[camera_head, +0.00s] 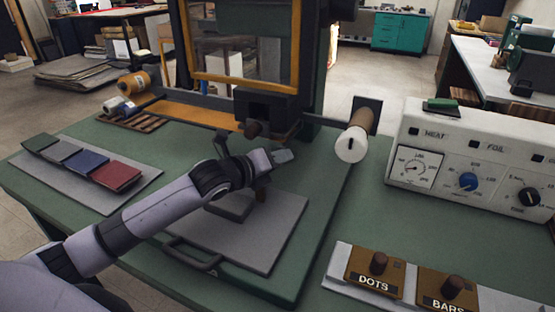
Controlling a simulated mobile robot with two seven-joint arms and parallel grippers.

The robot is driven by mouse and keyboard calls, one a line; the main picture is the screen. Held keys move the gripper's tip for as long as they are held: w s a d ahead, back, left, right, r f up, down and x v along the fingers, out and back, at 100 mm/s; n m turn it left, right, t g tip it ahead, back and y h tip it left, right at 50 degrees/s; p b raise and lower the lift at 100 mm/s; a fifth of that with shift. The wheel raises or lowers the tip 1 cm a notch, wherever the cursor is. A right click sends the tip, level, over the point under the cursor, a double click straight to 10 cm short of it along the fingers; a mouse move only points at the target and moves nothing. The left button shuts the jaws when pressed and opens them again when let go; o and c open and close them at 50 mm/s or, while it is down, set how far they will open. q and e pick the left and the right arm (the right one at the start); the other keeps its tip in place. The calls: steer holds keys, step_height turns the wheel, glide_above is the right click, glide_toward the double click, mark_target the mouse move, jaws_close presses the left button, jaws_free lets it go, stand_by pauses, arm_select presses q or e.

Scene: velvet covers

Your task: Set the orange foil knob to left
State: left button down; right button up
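A white control box (450,150) stands at the right of the table, labelled HEAT and FOIL. The knob under the FOIL label (468,181) looks blue, with a pale dial scale printed around it. I see no plainly orange knob on the box. My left gripper (275,168) is over the press bed, well left of the box and apart from it. Its fingers are small and partly hidden, so their opening is unclear. My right gripper is out of view.
Two brown-orange stamps, DOTS (374,275) and BARS (448,289), sit on a pale tray in front of the box. A foil roll (352,143) sticks out between press and box. Coloured covers (88,166) lie at left. Green table between bed and box is clear.

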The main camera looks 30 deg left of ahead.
arm_select(q)
steer(key=shift+s+a+p, duration=0.15)
steer(key=shift+a+p, duration=0.45)
steer(key=shift+a, duration=1.8)
steer(key=c, duration=0.8)
jaws_free()
steer(key=shift+c, duration=0.2)
steer(key=v, duration=0.5)
steer(key=shift+s+f+b, duration=0.1)
steer(key=shift+s+b, duration=0.15)
steer(key=shift+b, duration=0.05)
steer(key=shift+v, duration=0.85)
